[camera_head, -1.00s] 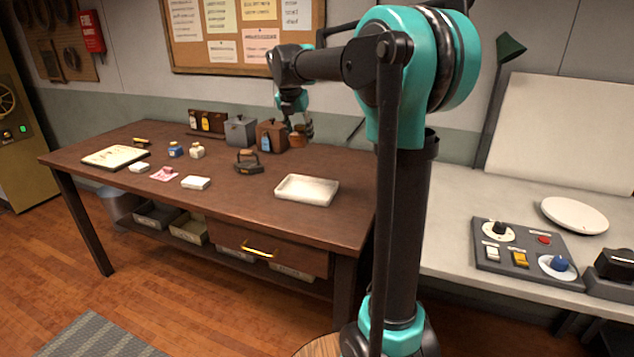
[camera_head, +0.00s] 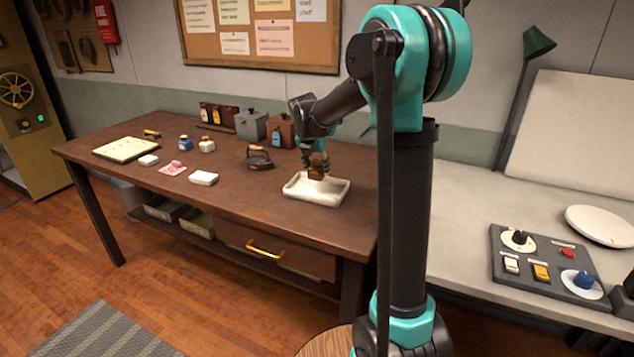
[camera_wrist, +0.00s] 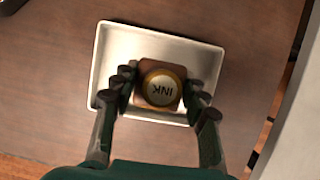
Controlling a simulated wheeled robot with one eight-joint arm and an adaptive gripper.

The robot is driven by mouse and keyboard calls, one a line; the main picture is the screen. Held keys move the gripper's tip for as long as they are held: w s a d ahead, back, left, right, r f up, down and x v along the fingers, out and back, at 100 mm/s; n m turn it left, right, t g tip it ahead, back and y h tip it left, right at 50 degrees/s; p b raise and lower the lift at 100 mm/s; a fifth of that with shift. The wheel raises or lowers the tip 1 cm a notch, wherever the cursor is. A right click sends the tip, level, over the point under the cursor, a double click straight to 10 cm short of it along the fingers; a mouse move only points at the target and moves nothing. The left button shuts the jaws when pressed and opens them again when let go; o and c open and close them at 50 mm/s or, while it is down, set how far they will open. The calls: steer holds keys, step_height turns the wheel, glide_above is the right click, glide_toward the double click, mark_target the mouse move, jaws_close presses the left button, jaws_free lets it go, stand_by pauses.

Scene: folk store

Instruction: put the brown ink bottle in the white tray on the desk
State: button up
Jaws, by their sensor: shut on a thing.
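The brown ink bottle (camera_head: 316,171) is between the fingers of my gripper (camera_head: 315,162), which is shut on it. In the wrist view the bottle's cap (camera_wrist: 160,88), marked INK, faces the camera, with a finger of my gripper (camera_wrist: 160,95) on each side. The white tray (camera_head: 300,196) is a shallow rectangle near the desk's right front. The bottle is over the tray's inside, and the tray (camera_wrist: 105,60) surrounds it in the wrist view. I cannot tell whether the bottle's base touches the tray floor.
The desk (camera_head: 240,207) holds a dark iron (camera_head: 259,158) left of the tray, a brown box (camera_head: 281,131) and grey box (camera_head: 251,125) behind, and blue (camera_head: 185,143) and cream (camera_head: 207,145) bottles farther left. A white block (camera_head: 203,178) lies near the front. Desk surface around the tray is clear.

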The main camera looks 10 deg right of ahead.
mark_target(314, 169)
steer(key=shift+f, duration=2.65)
steer(key=o, duration=1.2)
steer(key=shift+f, duration=0.1)
steer(key=shift+o, duration=0.2)
steer(key=v, duration=1.2)
